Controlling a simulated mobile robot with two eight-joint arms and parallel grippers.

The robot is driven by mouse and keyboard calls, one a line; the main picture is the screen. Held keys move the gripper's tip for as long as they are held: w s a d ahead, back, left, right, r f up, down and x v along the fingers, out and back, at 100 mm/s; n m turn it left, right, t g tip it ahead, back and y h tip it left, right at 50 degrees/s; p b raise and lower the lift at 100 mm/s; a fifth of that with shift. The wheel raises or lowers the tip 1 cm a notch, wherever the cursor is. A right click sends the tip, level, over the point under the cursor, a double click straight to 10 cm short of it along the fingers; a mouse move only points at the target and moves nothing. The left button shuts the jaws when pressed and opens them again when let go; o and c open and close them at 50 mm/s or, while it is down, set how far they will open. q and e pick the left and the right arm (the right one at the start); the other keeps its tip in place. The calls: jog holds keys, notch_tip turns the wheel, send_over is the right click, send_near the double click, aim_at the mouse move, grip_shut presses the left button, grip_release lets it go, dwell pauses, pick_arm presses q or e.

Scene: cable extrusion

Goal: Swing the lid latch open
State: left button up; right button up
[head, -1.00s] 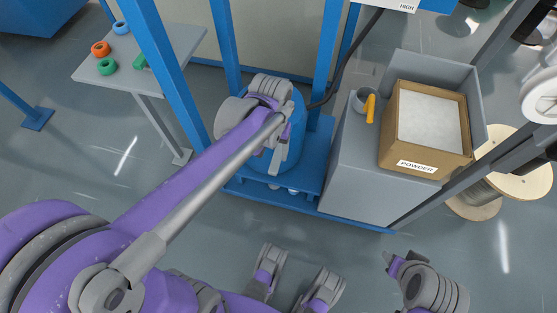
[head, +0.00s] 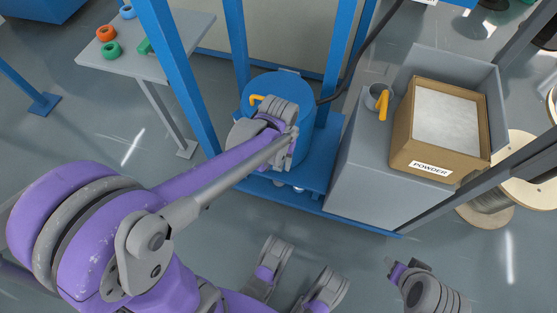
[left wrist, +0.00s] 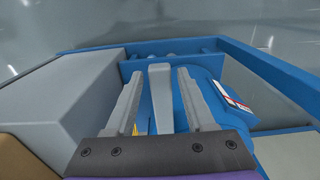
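A blue drum with a blue lid (head: 287,84) stands inside the blue frame. A yellow piece (head: 257,99) shows on the lid's left side. My left gripper (head: 292,150) is at the drum's near side and hides part of it. In the left wrist view its two grey fingers (left wrist: 160,80) are apart. A grey upright bar (left wrist: 160,97), possibly the lid latch, stands between them with gaps visible on both sides. I cannot tell whether it touches a finger lower down. My right gripper (head: 396,270) is low at the right, far from the drum; its fingers are unclear.
Blue frame posts (head: 236,45) rise around the drum. Right of it is a grey cabinet (head: 365,170) with a grey cup holding a yellow handle (head: 383,103) and a powder box (head: 413,150). A side table (head: 165,65) with coloured rings stands at left. A dark cable (head: 362,60) hangs behind.

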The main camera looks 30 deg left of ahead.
pick_arm(q)
grip_shut()
dwell(1.2)
